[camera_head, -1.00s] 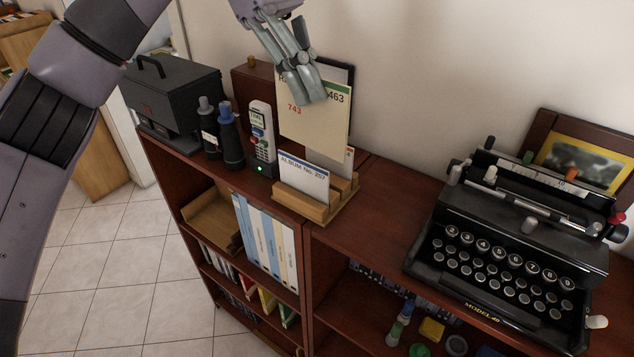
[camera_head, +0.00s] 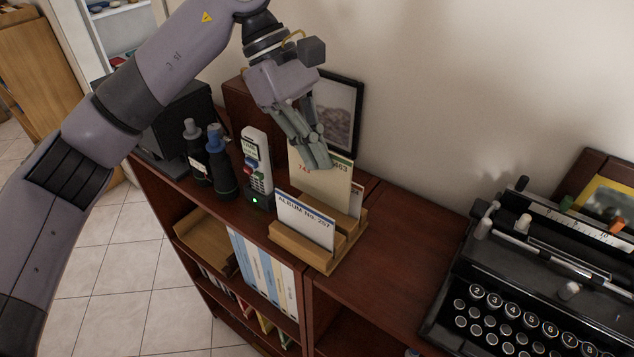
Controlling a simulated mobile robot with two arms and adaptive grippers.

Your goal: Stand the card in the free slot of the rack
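The cream card (camera_head: 322,184) with red and dark numbers is upright, its top edge in my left gripper (camera_head: 318,158). The gripper is shut on it, its fingers covering part of the card's face. The card's lower part is down at the wooden rack (camera_head: 318,259), behind a white card marked "ALBUM No. 257" (camera_head: 304,222) in the front slot. Another pale card (camera_head: 356,200) stands farther back at the right. The cream card's bottom edge is hidden, so I cannot tell if it rests in a slot. My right gripper is out of view.
A cordless phone (camera_head: 257,168) and two dark bottles (camera_head: 219,165) stand close left of the rack. A framed picture (camera_head: 338,108) leans on the wall behind. A typewriter (camera_head: 530,290) is at the right. Bare shelf top (camera_head: 405,240) lies between rack and typewriter.

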